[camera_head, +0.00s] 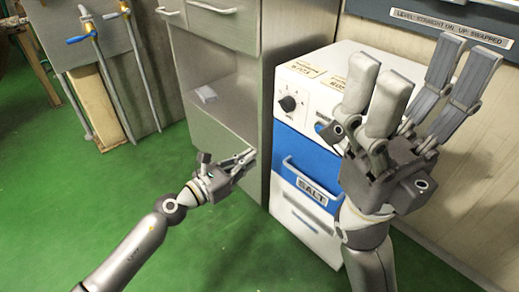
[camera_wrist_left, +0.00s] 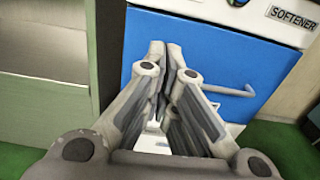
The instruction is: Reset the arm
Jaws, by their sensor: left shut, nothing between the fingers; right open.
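My left gripper (camera_head: 243,160) is low in the head view, in front of the grey cabinet. Its fingers are shut with nothing between them. In the left wrist view the same gripper (camera_wrist_left: 168,50) has its fingertips together in front of a blue panel. My right gripper (camera_head: 418,75) is raised close to the head camera at the right. Its fingers are spread open and empty, and it hides part of the white and blue machine behind it.
The white and blue machine (camera_head: 302,150) has a dial, handles and a SALT label. A grey cabinet (camera_head: 225,100) with an open shelf stands left of it. The green floor (camera_head: 100,220) is clear at left.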

